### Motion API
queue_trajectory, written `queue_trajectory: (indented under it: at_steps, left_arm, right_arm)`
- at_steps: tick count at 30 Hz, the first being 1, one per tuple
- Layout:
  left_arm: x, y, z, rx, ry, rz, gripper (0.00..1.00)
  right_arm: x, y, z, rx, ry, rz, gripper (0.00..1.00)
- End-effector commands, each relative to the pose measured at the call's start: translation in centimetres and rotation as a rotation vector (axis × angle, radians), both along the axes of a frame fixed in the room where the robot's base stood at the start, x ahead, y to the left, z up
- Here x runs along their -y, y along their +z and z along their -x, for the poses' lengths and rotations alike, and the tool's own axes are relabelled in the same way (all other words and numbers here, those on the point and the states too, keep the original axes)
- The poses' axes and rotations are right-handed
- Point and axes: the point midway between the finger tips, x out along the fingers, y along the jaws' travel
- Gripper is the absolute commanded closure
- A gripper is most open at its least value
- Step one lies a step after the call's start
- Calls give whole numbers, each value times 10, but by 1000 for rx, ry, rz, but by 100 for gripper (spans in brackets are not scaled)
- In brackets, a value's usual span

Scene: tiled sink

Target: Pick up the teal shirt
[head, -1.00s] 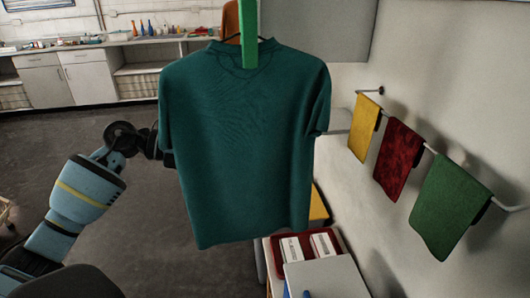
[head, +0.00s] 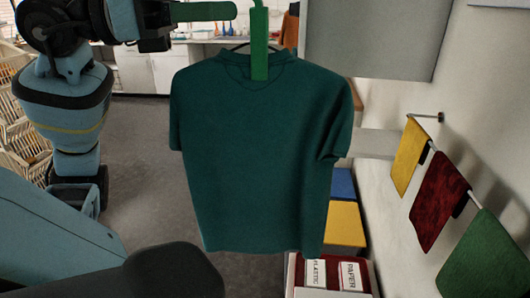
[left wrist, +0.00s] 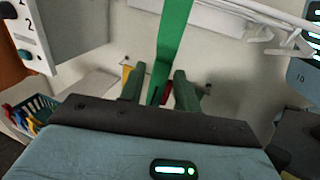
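The teal shirt (head: 260,155) hangs upright in the middle of the head view, its collar at the top. A green vertical strip (head: 259,45) hangs in front of its collar. My left gripper (head: 232,11) comes in from the left above the collar, with a green finger pointing right, close to the strip. In the left wrist view, my left gripper (left wrist: 157,80) has its two fingers apart, and the green strip (left wrist: 172,45) runs down between them. I cannot tell whether it touches a finger. I cannot make out the shirt there. My right gripper is not in view.
Yellow (head: 410,155), red (head: 440,200) and green (head: 485,260) towels hang on a wall rail at right. Bins labelled plastic and paper (head: 335,275) stand below the shirt. A grey cabinet (head: 375,40) is at upper right. Open floor (head: 150,150) lies left of the shirt.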

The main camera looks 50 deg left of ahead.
Motion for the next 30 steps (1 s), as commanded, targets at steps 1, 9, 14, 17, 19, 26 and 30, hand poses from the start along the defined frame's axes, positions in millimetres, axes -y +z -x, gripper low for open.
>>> queue_trajectory:
  at_steps: [1, 9, 14, 17, 19, 26, 30]
  left_arm:
    - [3, 2, -3, 0, -2, -1, 67]
    - [13, 1, -16, 0, -1, 0, 67]
    - [14, 1, -18, -1, -2, -1, 67]
    - [21, 4, -23, 1, -3, -1, 67]
    - [27, 6, -28, 1, -4, 0, 67]
    - [41, 7, -47, 2, -2, 0, 67]
    - [46, 5, -54, 0, -2, 1, 67]
  right_arm:
    - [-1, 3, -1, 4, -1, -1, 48]
    - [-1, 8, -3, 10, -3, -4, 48]
    - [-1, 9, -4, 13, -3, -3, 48]
    - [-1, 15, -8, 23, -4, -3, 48]
    - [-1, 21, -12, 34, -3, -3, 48]
    - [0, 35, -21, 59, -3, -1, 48]
    - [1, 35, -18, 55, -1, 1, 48]
